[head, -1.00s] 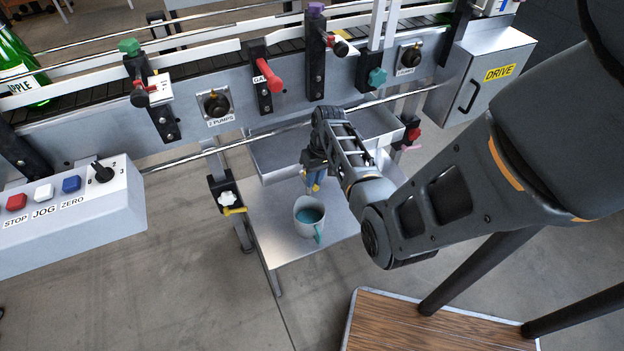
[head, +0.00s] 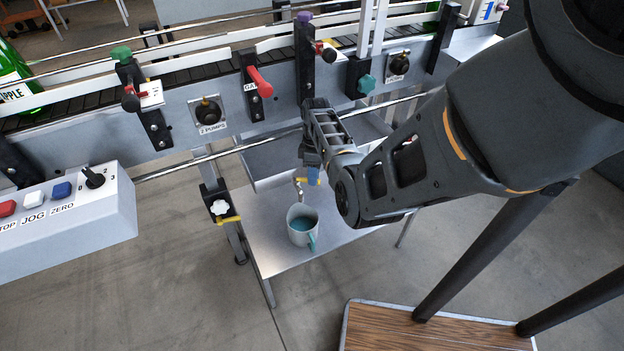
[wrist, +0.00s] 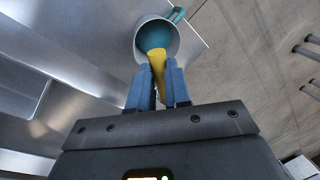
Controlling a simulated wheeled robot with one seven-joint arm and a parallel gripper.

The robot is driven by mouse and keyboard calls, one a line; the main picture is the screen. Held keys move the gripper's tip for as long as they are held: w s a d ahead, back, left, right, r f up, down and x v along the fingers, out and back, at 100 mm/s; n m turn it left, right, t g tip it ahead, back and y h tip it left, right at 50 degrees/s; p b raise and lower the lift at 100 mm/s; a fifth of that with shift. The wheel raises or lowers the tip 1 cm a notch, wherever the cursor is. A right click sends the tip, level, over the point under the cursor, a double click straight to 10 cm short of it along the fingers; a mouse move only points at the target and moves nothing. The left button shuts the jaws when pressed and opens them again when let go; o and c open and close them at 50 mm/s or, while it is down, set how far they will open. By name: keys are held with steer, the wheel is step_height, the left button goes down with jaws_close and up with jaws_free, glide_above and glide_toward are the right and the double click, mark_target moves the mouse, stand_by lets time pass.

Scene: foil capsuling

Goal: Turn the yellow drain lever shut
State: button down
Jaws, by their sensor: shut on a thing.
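The yellow drain lever (wrist: 157,62) sits between the blue fingertips of my gripper (wrist: 158,82) in the wrist view. My gripper is shut on it. In the head view, my gripper (head: 311,160) reaches down below the conveyor, and a bit of the yellow lever (head: 314,179) shows under the fingertips. A small metal spout (head: 298,186) is just left of the lever. A light mug (head: 296,238) with teal inside stands on the shelf below the spout; it also shows beyond the lever in the wrist view (wrist: 172,28). The fingers hide part of the lever.
The metal shelf (head: 262,247) under the conveyor is bare around the mug. A rail (head: 190,162) runs in front of the conveyor. The control box (head: 70,225) is at the left, and a wooden-topped platform (head: 420,335) at the bottom.

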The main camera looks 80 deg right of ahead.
steer(key=shift+w+d+n+g+b, duration=0.25)
steer(key=shift+d+n, duration=0.25)
steer(key=shift+n, duration=0.7)
steer(key=shift+w+d+n+g+b, duration=0.15)
steer(key=shift+d+n, duration=0.35)
steer(key=shift+n, duration=0.7)
steer(key=shift+w+d+n+g+b, duration=0.25)
steer(key=shift+d+n, duration=0.25)
steer(key=shift+n, duration=0.7)
steer(key=shift+w, duration=0.1)
steer(key=c, duration=1.1)
jaws_free()
